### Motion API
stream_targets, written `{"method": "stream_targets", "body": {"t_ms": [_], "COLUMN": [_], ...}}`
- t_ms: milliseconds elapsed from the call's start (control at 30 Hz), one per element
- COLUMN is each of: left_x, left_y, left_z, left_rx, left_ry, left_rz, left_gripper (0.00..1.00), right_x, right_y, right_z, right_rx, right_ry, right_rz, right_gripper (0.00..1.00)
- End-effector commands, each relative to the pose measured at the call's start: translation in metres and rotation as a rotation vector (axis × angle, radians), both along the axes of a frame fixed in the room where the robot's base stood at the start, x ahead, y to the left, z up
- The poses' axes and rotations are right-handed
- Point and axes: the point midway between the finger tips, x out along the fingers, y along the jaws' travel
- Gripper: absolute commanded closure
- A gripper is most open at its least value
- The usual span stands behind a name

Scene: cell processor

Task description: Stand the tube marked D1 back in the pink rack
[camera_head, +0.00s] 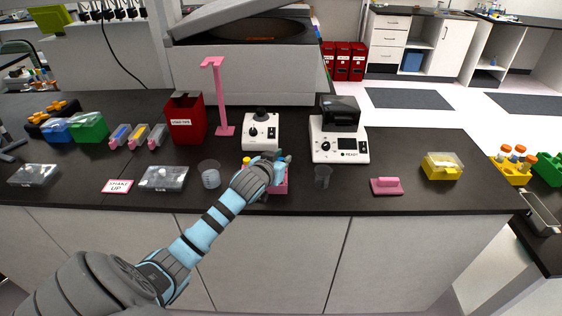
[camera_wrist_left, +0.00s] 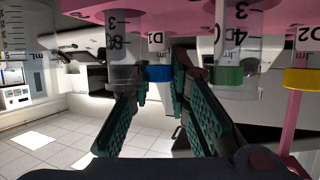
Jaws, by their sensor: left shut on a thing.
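In the head view the pink rack (camera_head: 281,188) stands near the counter's front edge, partly hidden behind my left gripper (camera_head: 281,163). The left wrist view looks inverted, with the pink rack (camera_wrist_left: 120,7) along its top. The tube marked D1 (camera_wrist_left: 156,38) has a blue cap and shows between the teal fingers of my left gripper (camera_wrist_left: 160,82), which is shut on it around the cap. The tube lines up with its neighbours at the rack; how deep it sits cannot be told. My right gripper is not in view.
Beside it in the left wrist view are a green-capped tube (camera_wrist_left: 230,45) and the yellow-capped D2 tube (camera_wrist_left: 303,50). On the counter, a clear beaker (camera_head: 210,174) is left of the rack and a small cup (camera_head: 322,177) right. White machines (camera_head: 261,133) (camera_head: 340,143) stand behind.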

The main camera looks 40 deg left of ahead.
Motion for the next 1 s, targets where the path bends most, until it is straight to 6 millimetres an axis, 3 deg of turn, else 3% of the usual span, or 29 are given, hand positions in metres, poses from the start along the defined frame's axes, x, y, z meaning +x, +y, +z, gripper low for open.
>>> {"method": "stream_targets", "body": {"t_ms": [100,133,200,567,733,1000], "left_x": [0.0,0.0,0.0,-0.004,-0.026,-0.079], "left_y": [0.0,0.0,0.0,-0.001,-0.008,-0.024], "left_z": [0.0,0.0,0.0,0.003,0.014,0.037], "left_rx": [-0.001,-0.001,-0.001,0.001,0.002,0.002], "left_ry": [0.003,0.003,0.003,0.002,0.003,0.004], "left_rz": [0.001,0.001,0.001,-0.001,-0.002,-0.002], "left_gripper": [0.96,0.81,0.75,0.75,0.75,0.75], "right_x": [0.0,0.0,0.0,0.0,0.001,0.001], "right_y": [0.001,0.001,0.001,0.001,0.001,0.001], "right_z": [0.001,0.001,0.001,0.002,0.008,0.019], "right_rx": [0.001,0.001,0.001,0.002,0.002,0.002], "right_ry": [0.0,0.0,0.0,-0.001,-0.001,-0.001], "right_rz": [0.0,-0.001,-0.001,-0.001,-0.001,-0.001], "right_gripper": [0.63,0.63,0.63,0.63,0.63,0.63]}}
